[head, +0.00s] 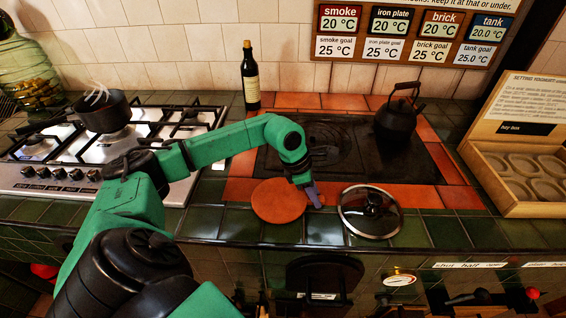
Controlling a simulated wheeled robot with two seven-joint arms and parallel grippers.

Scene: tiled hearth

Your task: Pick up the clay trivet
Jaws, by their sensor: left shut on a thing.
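The clay trivet (278,203) is a flat, round, orange-brown disc on the tiled hearth top, near its front edge. My left gripper (314,196) is at the trivet's right edge, pointing down, and is shut on that edge. The trivet appears to lie flat; I cannot tell whether it is clear of the tiles. The fingertips are small in view and partly cover the edge. My right gripper is not in view.
A glass lid (370,212) lies just right of my gripper. A black kettle (397,117) stands on the iron plate (330,150). A dark bottle (250,78) stands behind. A gas stove with a steaming pot (103,112) is left, a hay box (520,170) right.

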